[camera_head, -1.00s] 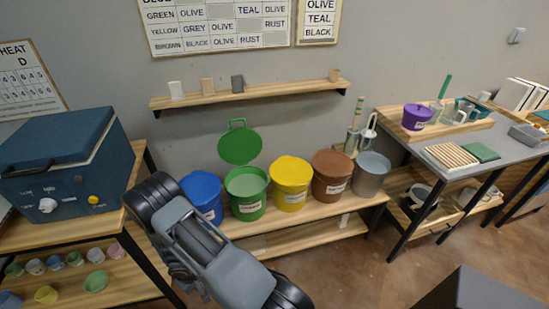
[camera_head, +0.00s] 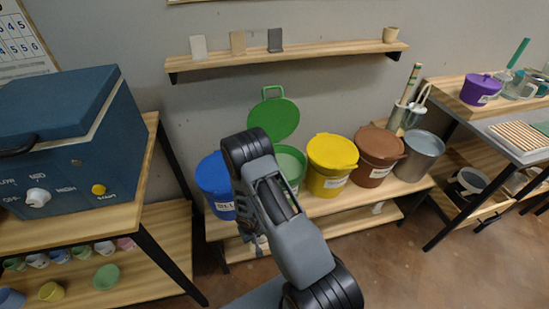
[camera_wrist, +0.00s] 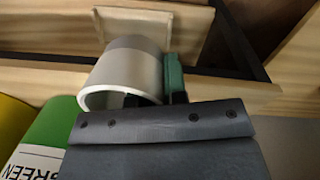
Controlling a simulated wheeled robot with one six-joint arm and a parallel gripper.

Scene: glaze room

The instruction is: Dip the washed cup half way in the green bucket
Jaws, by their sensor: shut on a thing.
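In the wrist view my gripper (camera_wrist: 155,93) is shut on a pale cup (camera_wrist: 125,72) with a greyer band at its far part. The cup lies on its side in the picture, its open rim towards the camera. A green finger pad shows against its right side. The green bucket (camera_wrist: 48,135), with part of its label, is at the lower left, apart from the cup. In the head view the green bucket (camera_head: 293,163) is open, its green lid (camera_head: 274,119) upright behind it. My arm covers part of the bucket, and the cup is hidden there.
A blue bucket (camera_head: 214,182) stands left of the green one; yellow (camera_head: 330,165), brown (camera_head: 377,158) and grey metal (camera_head: 420,155) buckets stand close on its right. A wall shelf (camera_head: 290,58) runs above. A blue kiln-like box (camera_head: 60,145) is at the left.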

